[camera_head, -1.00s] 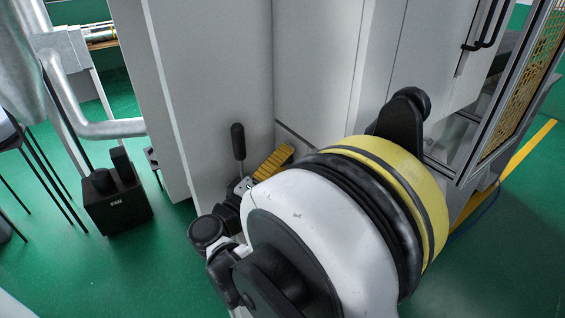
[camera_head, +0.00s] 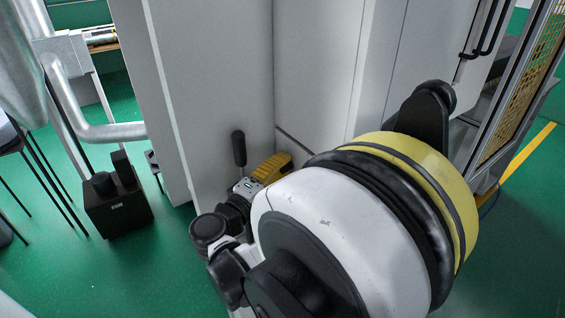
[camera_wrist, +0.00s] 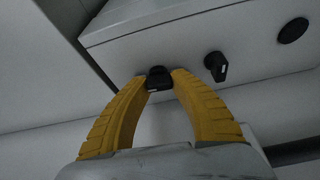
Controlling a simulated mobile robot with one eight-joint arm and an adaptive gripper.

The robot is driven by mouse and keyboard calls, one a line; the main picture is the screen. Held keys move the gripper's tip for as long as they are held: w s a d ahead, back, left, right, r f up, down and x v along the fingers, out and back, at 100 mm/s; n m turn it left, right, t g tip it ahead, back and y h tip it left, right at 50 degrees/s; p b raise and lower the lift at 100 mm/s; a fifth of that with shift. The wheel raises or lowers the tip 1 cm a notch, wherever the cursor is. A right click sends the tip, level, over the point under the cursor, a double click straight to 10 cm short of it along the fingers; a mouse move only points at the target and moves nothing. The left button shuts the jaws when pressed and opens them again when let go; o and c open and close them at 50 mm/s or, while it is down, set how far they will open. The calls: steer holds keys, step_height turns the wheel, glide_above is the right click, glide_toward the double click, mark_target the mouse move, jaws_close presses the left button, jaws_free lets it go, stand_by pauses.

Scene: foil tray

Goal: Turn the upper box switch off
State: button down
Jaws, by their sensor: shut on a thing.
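I cannot tell from the picture which is the upper one or which way the held one is turned. In the head view my yellow gripper (camera_head: 270,168) is beside the grey cabinet; the switches are not visible there.
A dark round part (camera_wrist: 292,30) sits on the same box face. The tall grey cabinet (camera_head: 210,85) rises behind my gripper. A black box (camera_head: 118,205) stands on the green floor at left. A mesh-panelled door (camera_head: 520,85) stands at right.

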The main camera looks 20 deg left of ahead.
steer(key=shift+n, duration=0.6)
steer(key=c, duration=1.1)
jaws_free()
steer(key=v, duration=1.2)
steer(key=shift+r, duration=0.2)
steer(key=shift+d, duration=0.1)
